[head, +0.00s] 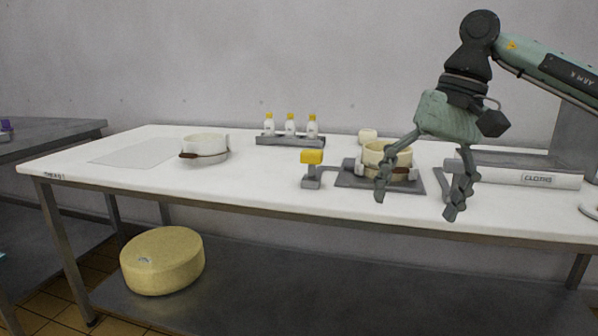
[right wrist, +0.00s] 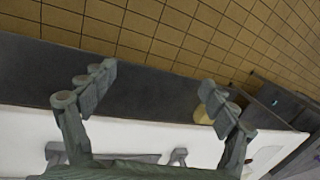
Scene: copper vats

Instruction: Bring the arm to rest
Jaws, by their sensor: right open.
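My right gripper (head: 420,195) comes in from the right in the head view. It is open and empty, its two fingers spread and pointing down. It hangs in front of a cream round mould (head: 373,154) that sits on a dark grey plate (head: 400,186) on the white table (head: 255,185). In the right wrist view both fingers (right wrist: 150,97) show apart with nothing between them, over the table's edge, the dark lower shelf and the tiled floor. My left gripper is not in view.
A white pot with a brown band (head: 205,146) stands at left. Several yellow-capped bottles (head: 290,127) stand in a grey rack behind. A yellow-topped device (head: 312,158) is beside the plate. A roll marked CLOTHS (head: 535,179) lies at right. A yellow cheese wheel (head: 163,262) rests below.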

